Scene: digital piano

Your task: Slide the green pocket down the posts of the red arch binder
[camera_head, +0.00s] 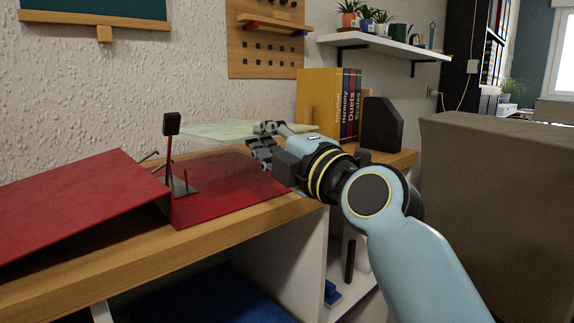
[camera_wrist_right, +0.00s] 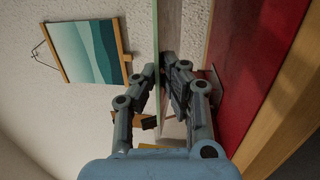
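The red arch binder (camera_head: 235,187) lies open on the wooden top, with its left cover (camera_head: 80,195) sloping up toward the middle. Its dark metal mechanism (camera_head: 179,186) stands near the fold; the posts are thin and hard to make out. The pale green pocket (camera_head: 205,131) is a thin, nearly level sheet above the right part of the binder. My right gripper (camera_head: 264,143) is closed around its near edge. In the right wrist view the pocket (camera_wrist_right: 155,30) shows edge-on between the fingers (camera_wrist_right: 158,68), apart from the red binder (camera_wrist_right: 240,50). My left gripper is out of view.
Yellow and dark books (camera_head: 320,100) and a black speaker (camera_head: 381,125) stand at the back right. A pegboard (camera_head: 265,45) and a plant shelf (camera_head: 385,45) hang on the wall. A large grey-brown block (camera_head: 500,200) stands right of the wooden top.

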